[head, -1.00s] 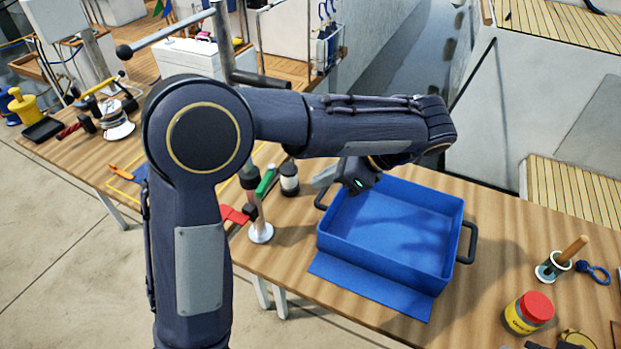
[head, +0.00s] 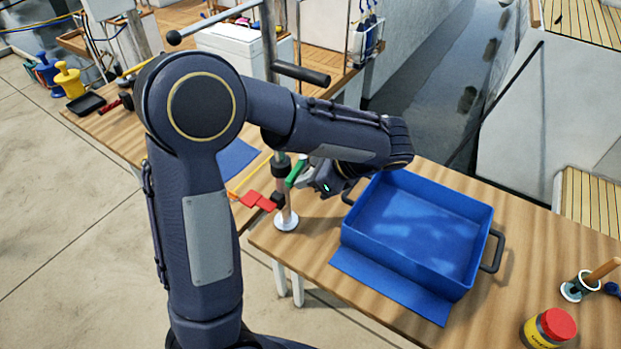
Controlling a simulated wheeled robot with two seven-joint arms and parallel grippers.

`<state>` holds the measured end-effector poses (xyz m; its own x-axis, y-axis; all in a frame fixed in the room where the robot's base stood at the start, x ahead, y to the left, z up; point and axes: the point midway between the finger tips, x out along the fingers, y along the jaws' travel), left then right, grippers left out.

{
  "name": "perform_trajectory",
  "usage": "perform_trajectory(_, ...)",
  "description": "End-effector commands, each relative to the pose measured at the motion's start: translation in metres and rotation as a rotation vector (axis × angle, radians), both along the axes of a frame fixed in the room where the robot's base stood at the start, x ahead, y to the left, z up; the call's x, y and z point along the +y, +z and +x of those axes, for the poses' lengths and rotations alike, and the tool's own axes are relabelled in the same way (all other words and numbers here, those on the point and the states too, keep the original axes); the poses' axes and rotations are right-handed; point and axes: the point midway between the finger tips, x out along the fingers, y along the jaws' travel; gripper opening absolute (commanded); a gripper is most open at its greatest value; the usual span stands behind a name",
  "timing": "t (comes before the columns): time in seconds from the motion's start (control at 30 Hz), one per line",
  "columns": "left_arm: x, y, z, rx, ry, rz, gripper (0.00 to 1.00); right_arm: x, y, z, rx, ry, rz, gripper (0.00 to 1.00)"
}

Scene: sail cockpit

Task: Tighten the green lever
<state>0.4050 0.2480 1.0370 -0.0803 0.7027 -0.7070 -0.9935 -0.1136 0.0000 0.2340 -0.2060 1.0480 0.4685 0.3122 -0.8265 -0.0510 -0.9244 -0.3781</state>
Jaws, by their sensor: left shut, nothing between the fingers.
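The green lever (head: 295,173) sticks out from a metal post that stands on a round white base (head: 286,221) on the wooden table. A red lever (head: 259,201) sits lower on the same post, on its left. My left gripper (head: 307,178) is just right of the green lever, close to it. It is shut and empty. I cannot tell whether its fingertips touch the lever. My left forearm passes above and hides part of the post's top. My right gripper is not in view.
A blue tray (head: 350,233) with dark handles stands right of the post, with a blue mat (head: 392,288) in front. A red-lidded jar (head: 548,328) and a wooden-handled tool (head: 580,287) are at lower right. A horizontal dark bar (head: 302,74) is behind my arm.

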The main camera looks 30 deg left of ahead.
Motion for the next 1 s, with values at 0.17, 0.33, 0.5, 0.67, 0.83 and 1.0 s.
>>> perform_trajectory(0.17,0.002,0.002,-0.002,-0.001,-0.028,0.001,0.0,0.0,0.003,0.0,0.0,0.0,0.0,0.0)
perform_trajectory(0.33,0.011,0.003,-0.007,-0.001,-0.163,0.0,0.0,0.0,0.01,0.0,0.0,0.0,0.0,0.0)
perform_trajectory(0.5,0.015,0.0,-0.009,0.0,-0.225,-0.001,0.0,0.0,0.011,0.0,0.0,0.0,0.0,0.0)
perform_trajectory(0.67,0.014,0.0,-0.008,0.0,-0.223,0.0,0.0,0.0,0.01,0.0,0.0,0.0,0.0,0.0)
perform_trajectory(0.83,0.014,0.0,-0.008,0.001,-0.223,0.0,0.0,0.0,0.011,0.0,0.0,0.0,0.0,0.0)
perform_trajectory(1.0,0.01,0.001,-0.005,0.001,-0.223,0.0,0.0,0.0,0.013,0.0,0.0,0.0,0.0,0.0)
